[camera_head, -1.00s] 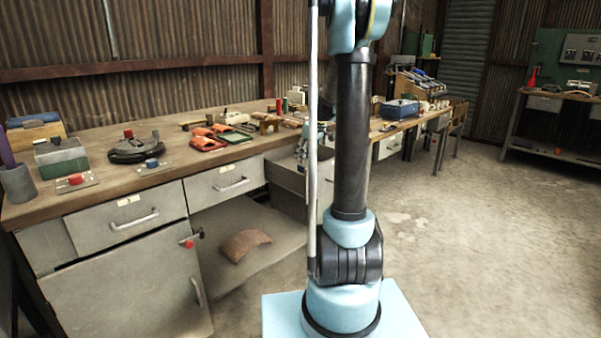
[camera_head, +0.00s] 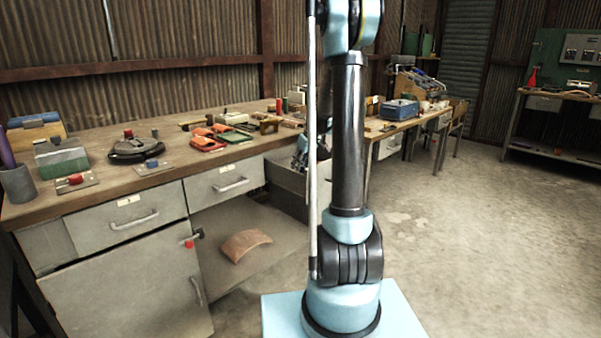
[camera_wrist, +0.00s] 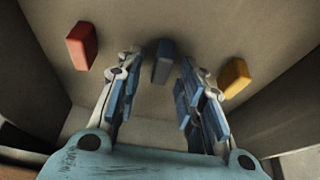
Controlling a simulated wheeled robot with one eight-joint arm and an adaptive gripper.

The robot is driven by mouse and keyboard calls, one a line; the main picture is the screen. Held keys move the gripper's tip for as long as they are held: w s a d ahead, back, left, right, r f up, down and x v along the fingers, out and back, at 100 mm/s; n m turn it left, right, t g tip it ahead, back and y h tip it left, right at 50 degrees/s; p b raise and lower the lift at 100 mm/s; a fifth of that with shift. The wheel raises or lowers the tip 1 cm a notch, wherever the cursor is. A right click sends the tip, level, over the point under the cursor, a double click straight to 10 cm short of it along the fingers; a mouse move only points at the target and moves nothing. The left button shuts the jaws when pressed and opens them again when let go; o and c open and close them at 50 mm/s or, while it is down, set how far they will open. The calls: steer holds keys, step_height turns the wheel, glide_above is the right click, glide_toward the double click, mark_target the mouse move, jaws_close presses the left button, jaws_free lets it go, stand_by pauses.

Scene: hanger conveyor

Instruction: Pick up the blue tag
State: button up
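The blue tag (camera_wrist: 163,62) is a small block lying on the floor of an open drawer in the wrist view. A red tag (camera_wrist: 81,46) lies to its left and a yellow tag (camera_wrist: 234,77) to its right. My gripper (camera_wrist: 159,68) is open, with one finger on each side of the blue tag in the picture. Clear gaps show between the tag and both fingers. I cannot tell whether the tips are down level with it. In the head view my gripper (camera_head: 300,158) is partly visible at the open drawer (camera_head: 286,184), partly behind my arm; the tags are hidden there.
Drawer walls stand close around my gripper. The wooden workbench (camera_head: 120,190) above holds several tools, a round black device (camera_head: 137,150) and a green-grey box (camera_head: 62,161). A brown curved piece (camera_head: 245,245) lies on the lower shelf. The floor at right is clear.

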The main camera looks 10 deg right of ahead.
jaws_close()
